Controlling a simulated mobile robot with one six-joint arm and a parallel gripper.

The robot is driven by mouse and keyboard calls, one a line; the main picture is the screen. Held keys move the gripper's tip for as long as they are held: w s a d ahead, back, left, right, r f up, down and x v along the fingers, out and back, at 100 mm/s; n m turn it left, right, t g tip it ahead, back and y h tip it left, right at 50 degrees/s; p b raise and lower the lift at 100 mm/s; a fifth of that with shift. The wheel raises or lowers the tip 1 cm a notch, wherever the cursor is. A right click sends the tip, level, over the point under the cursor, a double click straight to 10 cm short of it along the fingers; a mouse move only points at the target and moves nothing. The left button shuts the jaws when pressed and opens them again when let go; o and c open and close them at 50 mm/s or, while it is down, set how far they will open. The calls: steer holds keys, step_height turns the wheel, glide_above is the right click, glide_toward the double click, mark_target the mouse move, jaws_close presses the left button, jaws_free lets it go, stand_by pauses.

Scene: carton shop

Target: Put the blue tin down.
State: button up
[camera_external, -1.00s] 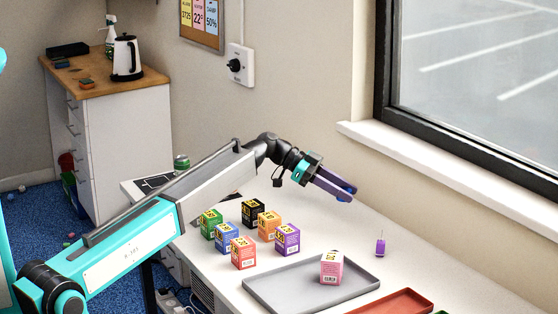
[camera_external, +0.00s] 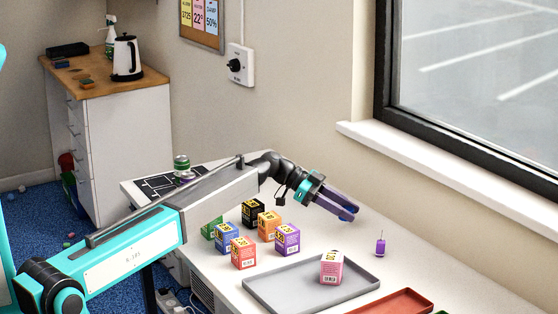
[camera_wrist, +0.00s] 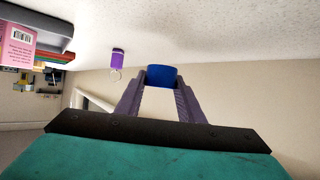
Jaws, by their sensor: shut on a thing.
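My gripper (camera_external: 350,212) is shut on the blue tin and reaches out over the white table near the window side, tilted downward. In the wrist view the blue tin (camera_wrist: 162,76) sits between the two purple fingertips of my gripper (camera_wrist: 162,84). In the external view the fingers hide most of the tin. It appears held above the table, but I cannot tell exactly how high.
A grey tray (camera_external: 265,291) holds a pink box (camera_external: 332,267), with a red tray (camera_external: 400,302) beside it. Several coloured boxes, among them a purple box (camera_external: 287,239), stand left. A small purple tagged item (camera_external: 380,247) stands right. The white table (camera_external: 350,238) is bare below my gripper.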

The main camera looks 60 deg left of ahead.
mark_target(345, 232)
steer(key=shift+f, duration=0.35)
steer(key=shift+f, duration=1.9)
steer(key=shift+f, duration=0.15)
steer(key=o, duration=1)
steer(key=shift+r+p, duration=0.25)
steer(key=shift+p, duration=0.05)
steer(key=b+v, duration=0.1)
steer(key=v, duration=0.1)
steer(key=shift+s+a, duration=0.3)
steer(key=shift+r+b, duration=0.5)
steer(key=shift+r, duration=3.15)
